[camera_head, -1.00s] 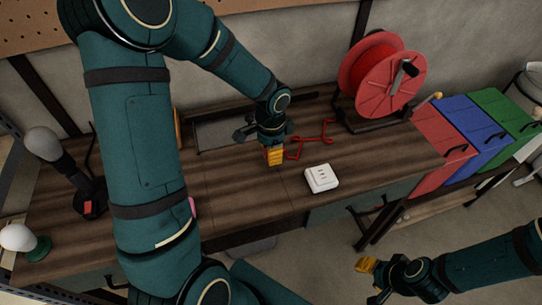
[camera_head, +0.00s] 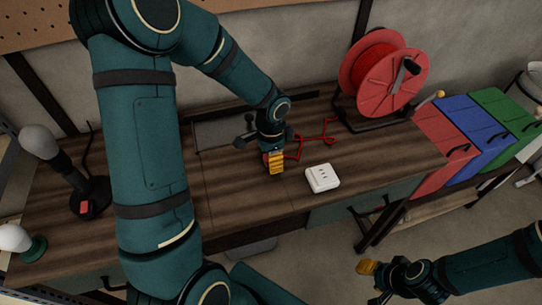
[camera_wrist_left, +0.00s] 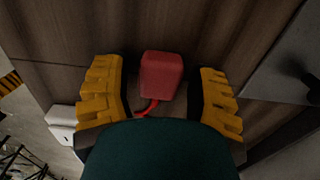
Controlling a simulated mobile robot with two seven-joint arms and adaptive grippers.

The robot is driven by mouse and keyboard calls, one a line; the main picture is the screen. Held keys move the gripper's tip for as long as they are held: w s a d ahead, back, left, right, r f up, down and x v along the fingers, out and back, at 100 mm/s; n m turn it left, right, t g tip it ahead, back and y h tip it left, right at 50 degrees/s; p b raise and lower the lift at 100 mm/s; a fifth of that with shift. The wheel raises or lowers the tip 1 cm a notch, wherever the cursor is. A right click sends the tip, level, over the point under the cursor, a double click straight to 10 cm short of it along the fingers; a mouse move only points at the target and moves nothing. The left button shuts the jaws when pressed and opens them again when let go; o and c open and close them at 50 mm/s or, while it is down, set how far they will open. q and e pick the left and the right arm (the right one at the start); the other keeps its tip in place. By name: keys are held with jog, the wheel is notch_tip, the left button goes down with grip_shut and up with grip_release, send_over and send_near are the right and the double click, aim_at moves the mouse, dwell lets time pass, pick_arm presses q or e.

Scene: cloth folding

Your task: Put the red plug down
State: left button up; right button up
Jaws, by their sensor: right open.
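The red plug (camera_wrist_left: 161,75) shows in the left wrist view between the two yellow fingers of my left gripper (camera_wrist_left: 163,92). A gap shows on each side of the plug, so the gripper is open around it without gripping. Its red cord (camera_wrist_left: 149,107) runs back under the gripper. In the head view my left gripper (camera_head: 276,163) points down at the wooden table, and the plug is mostly hidden there. The red cord (camera_head: 316,140) lies bent on the table behind it. My right gripper (camera_head: 367,267) is open, low at the right, away from the table.
A white socket box (camera_head: 322,178) sits on the table (camera_head: 240,205) just right of my left gripper. A red cable reel (camera_head: 390,85) stands at the back. A dark microphone-like stand (camera_head: 85,195) is at the left.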

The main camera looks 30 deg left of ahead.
pick_arm(q)
jog(key=shift+r, duration=0.1)
jog(key=shift+r+p, duration=0.25)
jog(key=shift+p, duration=0.05)
notch_tip(320, 180, up, 13)
jog(key=p, duration=0.3)
jog(key=shift+f, duration=0.2)
dwell(0.4)
